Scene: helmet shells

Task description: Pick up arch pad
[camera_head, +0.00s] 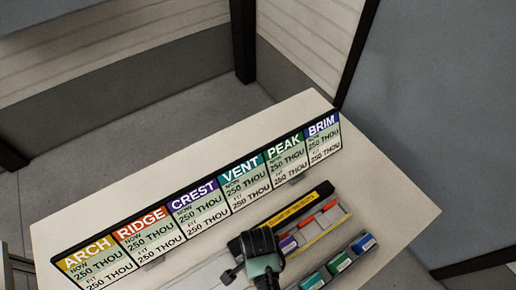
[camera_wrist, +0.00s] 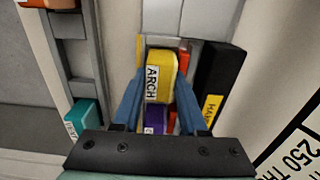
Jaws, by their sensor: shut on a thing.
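The arch pad (camera_wrist: 160,75) is a yellow block with a white ARCH label, seen in the wrist view. My gripper (camera_wrist: 161,84) has its two blue fingers on either side of the pad and is shut on it. I cannot tell whether the pad is clear of the surface below. In the head view my gripper (camera_head: 262,262) is over the front of the table, and the pad is hidden beneath the arm.
A purple pad (camera_wrist: 155,119) and a red strip lie close to the fingers. A black box (camera_wrist: 217,85) stands right of them. A teal pad (camera_wrist: 84,118) is at left. A sign board (camera_head: 202,207) spans the table (camera_head: 250,130). A second tray holds a blue pad (camera_head: 363,243).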

